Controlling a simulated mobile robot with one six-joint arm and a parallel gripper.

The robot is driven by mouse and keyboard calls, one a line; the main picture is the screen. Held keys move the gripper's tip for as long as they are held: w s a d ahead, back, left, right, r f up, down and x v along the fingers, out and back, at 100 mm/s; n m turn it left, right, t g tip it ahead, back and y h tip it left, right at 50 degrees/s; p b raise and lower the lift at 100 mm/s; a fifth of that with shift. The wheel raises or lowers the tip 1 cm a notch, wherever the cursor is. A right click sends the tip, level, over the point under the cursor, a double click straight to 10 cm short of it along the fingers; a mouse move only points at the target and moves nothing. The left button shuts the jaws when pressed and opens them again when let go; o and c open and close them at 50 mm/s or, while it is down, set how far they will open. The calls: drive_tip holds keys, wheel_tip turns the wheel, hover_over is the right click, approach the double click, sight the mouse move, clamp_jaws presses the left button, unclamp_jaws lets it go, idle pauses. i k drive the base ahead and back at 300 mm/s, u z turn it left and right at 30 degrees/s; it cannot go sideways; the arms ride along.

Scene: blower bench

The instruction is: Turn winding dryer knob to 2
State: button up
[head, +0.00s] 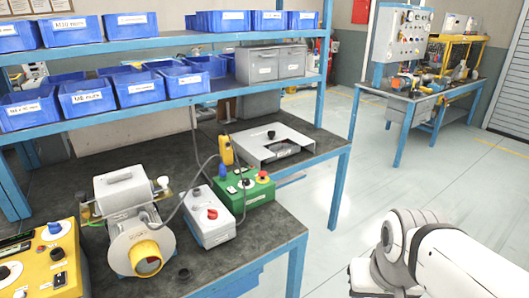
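No label for the winding dryer is readable, so I cannot tell which device it is. A light grey box (207,232) on the bench has a red knob (212,214) on top; its setting is too small to read. A yellow control box (46,258) at the lower left has several knobs, including a blue one (54,227) and a black one (57,254).
A grey blower-like machine (118,215) with a yellow-ringed round end stands between the yellow and grey boxes. Cables run over the grey box. A light metal frame (300,138) lies at the back right of the bench (262,236). Shelves with blue bins (88,95) overhang the back.

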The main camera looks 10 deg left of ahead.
sight(246, 181)
drive_tip(key=u, duration=0.45)
drive_tip(key=i, duration=1.25)
drive_tip(key=u, duration=0.8)
drive_tip(key=k, duration=0.85)
drive_tip(key=u, duration=0.15)
drive_tip(key=i, duration=0.9)
drive_tip(key=z, duration=0.1)
